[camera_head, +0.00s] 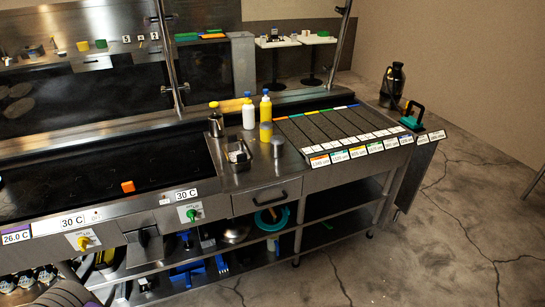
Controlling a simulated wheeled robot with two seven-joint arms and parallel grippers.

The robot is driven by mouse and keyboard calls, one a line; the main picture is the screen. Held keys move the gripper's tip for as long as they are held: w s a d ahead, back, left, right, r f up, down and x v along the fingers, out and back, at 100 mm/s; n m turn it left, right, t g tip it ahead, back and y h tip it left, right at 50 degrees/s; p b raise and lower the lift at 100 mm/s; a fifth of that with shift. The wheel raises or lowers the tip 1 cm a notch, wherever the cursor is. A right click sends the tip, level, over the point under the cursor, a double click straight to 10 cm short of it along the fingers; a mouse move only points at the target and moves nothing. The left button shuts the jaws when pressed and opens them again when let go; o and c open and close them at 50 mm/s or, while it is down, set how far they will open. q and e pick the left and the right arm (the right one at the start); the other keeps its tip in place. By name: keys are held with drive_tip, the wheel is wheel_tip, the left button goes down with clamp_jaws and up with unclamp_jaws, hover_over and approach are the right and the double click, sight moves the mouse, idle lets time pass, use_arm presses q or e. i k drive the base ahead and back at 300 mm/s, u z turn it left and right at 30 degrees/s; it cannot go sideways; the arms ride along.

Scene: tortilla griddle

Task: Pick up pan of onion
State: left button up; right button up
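I cannot make out a pan that clearly holds onion. A small metal pan (238,154) stands on the steel counter right of the griddle, and its contents are too small to tell. A dark metal pot or pan (235,233) sits on the shelf under the counter, partly in shadow. Neither of my grippers shows. A dark grey rounded shape at the bottom left corner may be part of my arm.
The black griddle (90,175) carries an orange block (128,186). A white bottle (249,112), a yellow bottle (266,108) and a metal shaker (278,147) stand near the small pan. Dark labelled strips (325,126) lie right. The cracked floor (440,240) is clear.

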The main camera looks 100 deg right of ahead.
sight(238, 155)
drive_tip(key=z, duration=3.3)
drive_tip(key=i, duration=1)
drive_tip(key=u, duration=0.2)
